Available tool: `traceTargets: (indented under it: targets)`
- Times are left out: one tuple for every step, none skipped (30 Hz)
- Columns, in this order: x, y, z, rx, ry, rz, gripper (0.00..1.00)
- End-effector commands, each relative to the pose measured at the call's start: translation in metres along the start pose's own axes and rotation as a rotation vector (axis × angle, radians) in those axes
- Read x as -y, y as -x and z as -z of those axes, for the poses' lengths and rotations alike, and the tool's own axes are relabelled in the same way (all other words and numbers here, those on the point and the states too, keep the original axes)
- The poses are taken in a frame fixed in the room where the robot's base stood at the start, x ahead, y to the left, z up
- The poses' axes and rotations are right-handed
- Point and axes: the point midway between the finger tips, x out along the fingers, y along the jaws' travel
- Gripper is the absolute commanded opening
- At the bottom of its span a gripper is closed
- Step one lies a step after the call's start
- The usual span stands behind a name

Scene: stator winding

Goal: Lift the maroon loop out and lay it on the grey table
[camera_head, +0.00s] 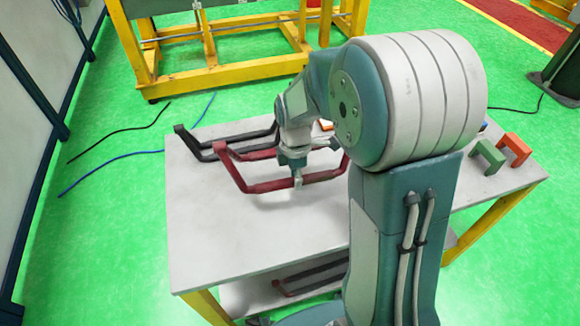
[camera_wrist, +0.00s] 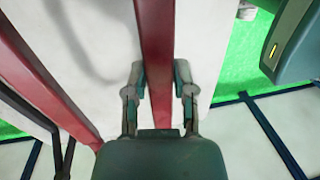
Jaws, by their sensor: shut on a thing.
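The maroon loop (camera_head: 262,187) is a bent, open frame seen above the grey table (camera_head: 255,238) in the head view. My gripper (camera_head: 297,180) is shut on one long bar of it. The wrist view shows that maroon bar (camera_wrist: 156,50) between the two fingers of my gripper (camera_wrist: 158,95). Another maroon bar (camera_wrist: 40,75) runs at the left of that view. A shadow lies on the table top under the loop, and the loop looks raised above it.
A black loop (camera_head: 205,150) lies at the table's back left, close behind the maroon one. A green piece (camera_head: 487,157) and an orange piece (camera_head: 515,148) stand at the right. The front left of the table is clear. A dark loop (camera_head: 310,277) is on the lower shelf.

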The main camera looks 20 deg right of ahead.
Motion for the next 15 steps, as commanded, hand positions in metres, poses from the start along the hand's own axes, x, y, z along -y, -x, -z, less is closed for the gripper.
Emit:
traceTargets:
  targets:
    - [0.002,0.001,0.0,0.004,0.021,0.001,0.0]
    - [0.002,0.001,0.001,0.006,0.031,0.002,0.0]
    - [0.003,0.0,0.002,0.009,0.04,0.003,0.0]
    - [0.003,-0.001,0.003,0.011,0.044,0.004,0.0]
    - [0.003,-0.002,0.004,0.012,0.045,0.004,0.0]
    - [0.003,-0.003,0.004,0.013,0.046,0.005,0.0]
    - [0.003,-0.005,0.005,0.013,0.046,0.005,0.0]
    - [0.002,-0.007,0.005,0.014,0.045,0.006,0.0]
    - [0.002,-0.01,0.006,0.014,0.045,0.005,0.0]
    - [0.001,-0.013,0.007,0.015,0.045,0.005,0.0]
    - [0.001,-0.015,0.007,0.015,0.045,0.006,0.0]
    - [0.001,-0.019,0.006,0.014,0.045,0.007,0.0]
    - [0.0,-0.021,0.006,0.014,0.044,0.006,0.0]
    - [-0.001,-0.024,0.005,0.013,0.044,0.005,0.0]
    - [-0.001,-0.027,0.004,0.012,0.044,0.006,0.0]
